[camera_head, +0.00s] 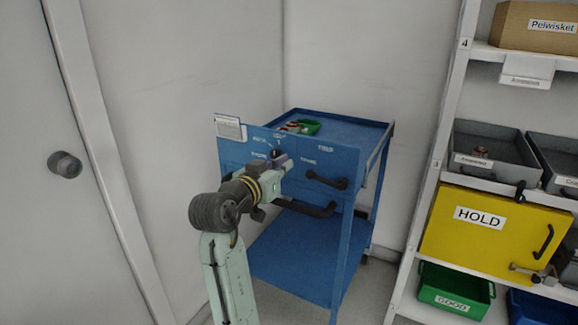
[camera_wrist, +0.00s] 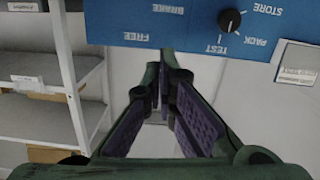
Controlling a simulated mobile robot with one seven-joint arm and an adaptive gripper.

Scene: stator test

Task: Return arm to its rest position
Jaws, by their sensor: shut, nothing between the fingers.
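My gripper (camera_head: 282,161) is in front of the blue panel of a cart in the head view, with the arm reaching up from the bottom. In the wrist view my gripper (camera_wrist: 164,82) has its purple-padded fingers shut with nothing between them. The blue panel (camera_wrist: 125,20) appears upside down there, with a black knob (camera_wrist: 229,20) and the words STORE, PACK, TEST, BRAKE and FREE. The knob is to the right of the fingertips in that view, apart from them. I cannot tell the exact gap between fingertips and panel.
The blue cart (camera_head: 350,131) holds a green tray (camera_head: 309,127) on top and has black handles (camera_head: 327,181). A shelf rack (camera_head: 450,110) at right carries grey bins, a yellow HOLD panel (camera_head: 475,228) and a green bin (camera_head: 455,290). A door (camera_head: 45,230) is at left.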

